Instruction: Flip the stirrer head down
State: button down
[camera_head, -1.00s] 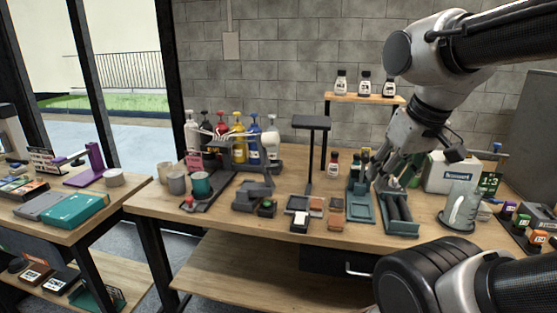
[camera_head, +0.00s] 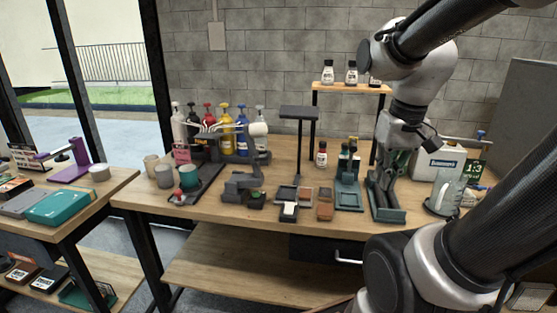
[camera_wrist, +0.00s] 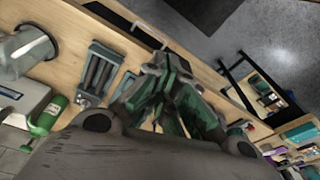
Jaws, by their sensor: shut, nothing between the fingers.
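I cannot tell for sure which device is the stirrer. My gripper (camera_head: 384,182) is shut and empty, well to the right of both, over or in front of a dark green tray (camera_head: 388,215). The wrist view shows its green fingers (camera_wrist: 165,88) together, with bench edge and floor beyond.
A black raised stand (camera_head: 299,112), a small bottle (camera_head: 321,155) and a teal holder (camera_head: 348,200) stand between my gripper and the grey devices. Pump bottles (camera_head: 225,125) line the back. A white box (camera_head: 437,165) and a clear jug (camera_head: 443,198) are to the right.

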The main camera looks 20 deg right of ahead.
jog(key=w+f+m+y, duration=0.8)
jog(key=w+f+m, duration=0.2)
jog(key=f+m, duration=0.15)
jog(key=w+a+r+m+t+y, duration=0.1)
jog(key=w+r+m+t+y, duration=0.3)
jog(key=w+m, duration=0.6)
jog(key=w+r, duration=0.1)
jog(key=w, duration=0.2)
jog(key=shift+t, duration=0.4)
jog(key=shift+w+a, duration=0.1)
jog(key=a+r+x, duration=0.1)
jog(key=r+x, duration=0.1)
jog(key=x, duration=1.1)
jog(key=shift+w+r, duration=0.25)
jog(key=shift+r, duration=0.1)
